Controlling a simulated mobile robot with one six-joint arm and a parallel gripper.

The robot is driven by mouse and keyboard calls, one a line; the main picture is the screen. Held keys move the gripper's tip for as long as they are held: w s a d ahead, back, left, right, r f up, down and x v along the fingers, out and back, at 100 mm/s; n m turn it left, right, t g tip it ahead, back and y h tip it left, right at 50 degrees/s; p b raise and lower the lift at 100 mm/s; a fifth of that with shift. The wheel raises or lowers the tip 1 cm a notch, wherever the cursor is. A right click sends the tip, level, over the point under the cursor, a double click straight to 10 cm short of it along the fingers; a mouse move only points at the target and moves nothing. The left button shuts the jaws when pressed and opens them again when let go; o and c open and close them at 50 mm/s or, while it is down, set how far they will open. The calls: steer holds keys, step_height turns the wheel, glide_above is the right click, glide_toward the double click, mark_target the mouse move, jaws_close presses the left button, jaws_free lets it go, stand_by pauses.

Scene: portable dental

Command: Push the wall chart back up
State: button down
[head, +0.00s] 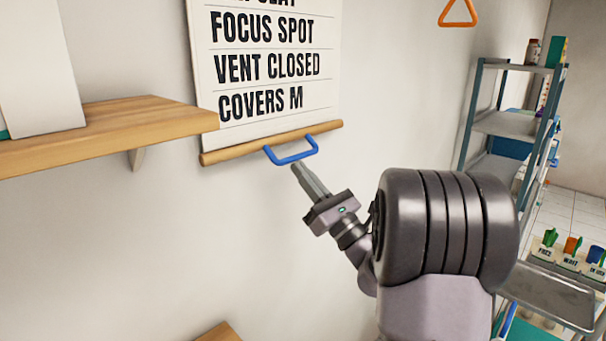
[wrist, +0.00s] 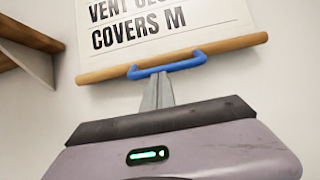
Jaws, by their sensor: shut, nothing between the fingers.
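The wall chart (head: 265,70) hangs on the wall, white with black lettering, with a wooden rod (head: 225,154) along its bottom edge. A blue handle (head: 292,157) hangs from the middle of the rod. My gripper (head: 297,168) is shut and empty, its fingertips just below the blue handle in the head view. In the wrist view the chart (wrist: 150,25) and rod (wrist: 105,75) are ahead, and the fingertips (wrist: 158,76) overlap the blue handle (wrist: 185,64). I cannot tell whether they touch it. The chart's top is out of view.
A wooden shelf (head: 120,122) with a white panel (head: 35,70) juts out at the left, close to the chart. An orange triangular handle (head: 458,12) hangs upper right. A metal rack (head: 505,122) and a grey tray (head: 550,292) stand at the right. The wall below the chart is clear.

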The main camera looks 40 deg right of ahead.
step_height(320, 180, up, 37)
steer(key=p, duration=2.9)
steer(key=shift+s, duration=0.1)
